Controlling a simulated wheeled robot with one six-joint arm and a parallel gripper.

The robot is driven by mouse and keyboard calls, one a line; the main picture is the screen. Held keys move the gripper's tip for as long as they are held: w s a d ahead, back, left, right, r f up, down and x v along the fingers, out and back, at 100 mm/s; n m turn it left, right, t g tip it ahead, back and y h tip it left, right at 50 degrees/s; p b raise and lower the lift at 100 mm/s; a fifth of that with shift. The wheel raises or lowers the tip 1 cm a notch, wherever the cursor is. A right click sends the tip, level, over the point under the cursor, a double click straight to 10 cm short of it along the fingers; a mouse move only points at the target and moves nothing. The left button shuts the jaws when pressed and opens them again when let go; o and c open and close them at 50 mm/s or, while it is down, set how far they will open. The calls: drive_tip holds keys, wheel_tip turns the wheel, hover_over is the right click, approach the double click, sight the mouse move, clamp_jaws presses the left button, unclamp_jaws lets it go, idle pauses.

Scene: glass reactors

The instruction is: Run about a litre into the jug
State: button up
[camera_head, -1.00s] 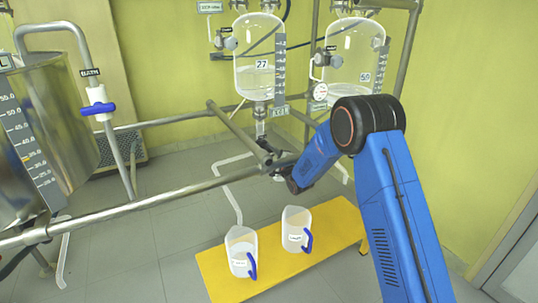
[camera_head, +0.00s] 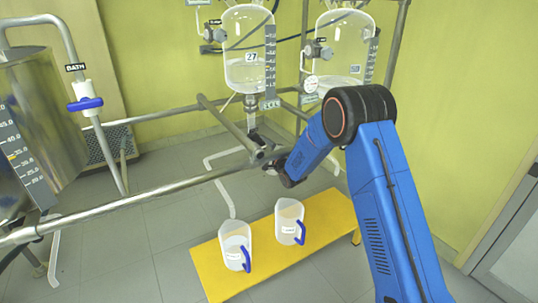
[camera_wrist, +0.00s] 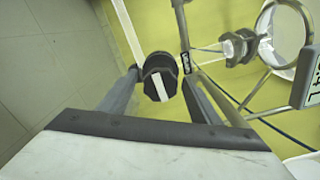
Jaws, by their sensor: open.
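Two translucent jugs with blue handles stand on a yellow bench (camera_head: 325,215): a left jug (camera_head: 233,242) and a right jug (camera_head: 287,216). The glass reactor labelled 27 (camera_head: 238,72) hangs above and behind, with a scale strip and a bottom outlet (camera_head: 250,108). My gripper (camera_head: 268,163) is near the rail below that outlet, partly hidden by my arm. In the wrist view my gripper (camera_wrist: 160,88) is open. A black knob with a white stripe (camera_wrist: 155,75) shows between its fingers; I cannot tell whether they touch it.
A second glass reactor (camera_head: 343,50) stands to the right. A steel rail (camera_head: 150,200) crosses in front of the outlet. A steel vessel (camera_head: 45,110) and a pipe with a blue-handled valve (camera_head: 85,97) stand at left. A pale pipe (camera_head: 226,198) runs down towards the left jug.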

drive_tip(key=v, duration=1.7)
drive_tip(key=shift+d, duration=0.15)
